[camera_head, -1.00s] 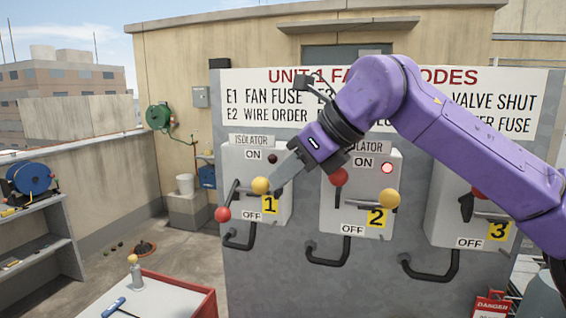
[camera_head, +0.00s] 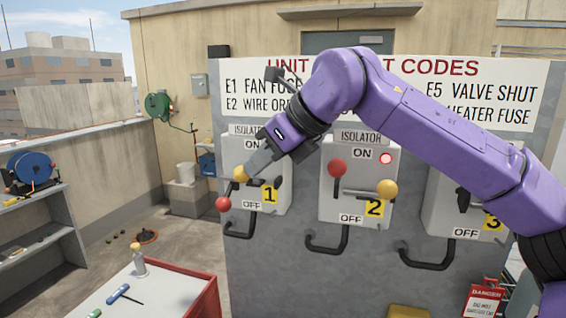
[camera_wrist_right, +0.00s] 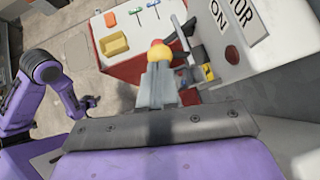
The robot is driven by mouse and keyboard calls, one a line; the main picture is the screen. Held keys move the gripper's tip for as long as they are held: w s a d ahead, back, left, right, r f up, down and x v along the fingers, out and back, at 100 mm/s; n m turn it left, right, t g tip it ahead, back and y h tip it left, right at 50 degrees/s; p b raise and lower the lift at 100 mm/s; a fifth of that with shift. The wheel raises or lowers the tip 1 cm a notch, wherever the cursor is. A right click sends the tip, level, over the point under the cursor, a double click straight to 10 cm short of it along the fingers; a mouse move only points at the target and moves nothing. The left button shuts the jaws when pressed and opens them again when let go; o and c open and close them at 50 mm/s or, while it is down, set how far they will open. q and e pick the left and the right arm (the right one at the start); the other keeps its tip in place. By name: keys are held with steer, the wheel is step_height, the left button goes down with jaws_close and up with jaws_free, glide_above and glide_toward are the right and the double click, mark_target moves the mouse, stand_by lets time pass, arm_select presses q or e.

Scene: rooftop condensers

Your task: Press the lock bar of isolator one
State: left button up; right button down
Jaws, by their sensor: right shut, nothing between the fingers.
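Isolator one (camera_head: 277,208) is a grey box on the panel, at left in the head view. Its red-knobbed lever (camera_head: 223,204) points down toward OFF. The yellow knob of its lock bar (camera_head: 240,174) is at the left of the box; the bar is mostly hidden. My right gripper (camera_head: 248,170) is shut and empty, its tips against or very close to the yellow knob. The wrist view shows the yellow knob (camera_wrist_right: 183,56) just beyond the fingertips (camera_wrist_right: 165,72), the red knob behind it. My left gripper (camera_wrist_right: 90,103) is small at left in the wrist view.
Isolator two (camera_head: 330,205), with a lit red lamp, stands to the right; isolator three (camera_head: 435,215) is partly behind my right arm. Black loop handles project below the boxes. A red-sided tool table (camera_head: 208,295) is at lower left.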

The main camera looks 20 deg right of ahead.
steer(key=s+d+f+b+v, duration=0.1)
steer(key=b+v, duration=0.1)
steer(key=v, duration=1.1)
steer(key=shift+s, duration=0.15)
steer(key=shift+f, duration=0.1)
